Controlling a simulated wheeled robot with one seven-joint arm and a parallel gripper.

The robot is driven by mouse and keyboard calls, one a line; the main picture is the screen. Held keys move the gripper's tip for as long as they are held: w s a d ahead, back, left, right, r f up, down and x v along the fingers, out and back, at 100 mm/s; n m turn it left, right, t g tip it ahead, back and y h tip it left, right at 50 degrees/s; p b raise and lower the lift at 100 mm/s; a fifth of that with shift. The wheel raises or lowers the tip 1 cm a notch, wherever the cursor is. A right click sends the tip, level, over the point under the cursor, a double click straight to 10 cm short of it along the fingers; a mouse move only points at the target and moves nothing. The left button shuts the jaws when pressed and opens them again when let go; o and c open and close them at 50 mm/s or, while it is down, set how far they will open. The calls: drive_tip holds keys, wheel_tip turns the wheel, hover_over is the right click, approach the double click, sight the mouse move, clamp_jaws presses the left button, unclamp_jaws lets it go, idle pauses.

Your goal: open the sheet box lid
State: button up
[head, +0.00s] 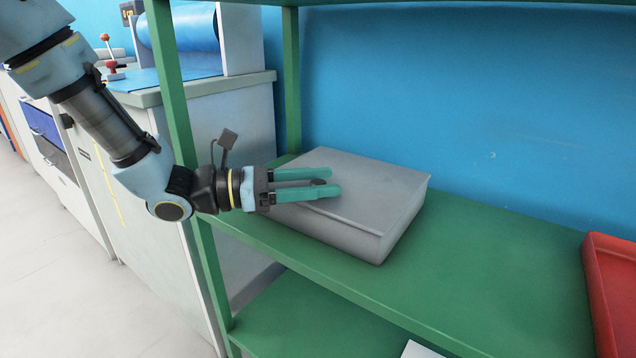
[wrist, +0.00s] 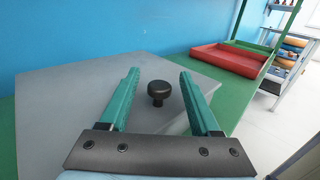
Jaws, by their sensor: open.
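The grey sheet box (head: 352,236) lies on the green shelf with its flat lid (head: 375,178) shut on top; the lid also fills much of the wrist view (wrist: 70,105). A dark round knob (wrist: 158,90) stands on the lid. In the head view the knob (head: 318,182) shows only partly between the fingers. My gripper (head: 331,181) reaches in from the left over the lid. Its two green fingers are open on either side of the knob, with a visible gap on each side in the wrist view (wrist: 159,80).
The green shelf (head: 480,270) is bare right of the box. A red tray (head: 612,290) sits at its right end. Green posts (head: 290,85) rise at the left and rear, and a blue wall (head: 450,100) stands behind. A cabinet (head: 235,130) is at the left.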

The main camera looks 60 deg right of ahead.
drive_tip(key=shift+c, duration=0.2)
clamp_jaws()
idle(0.4)
idle(0.9)
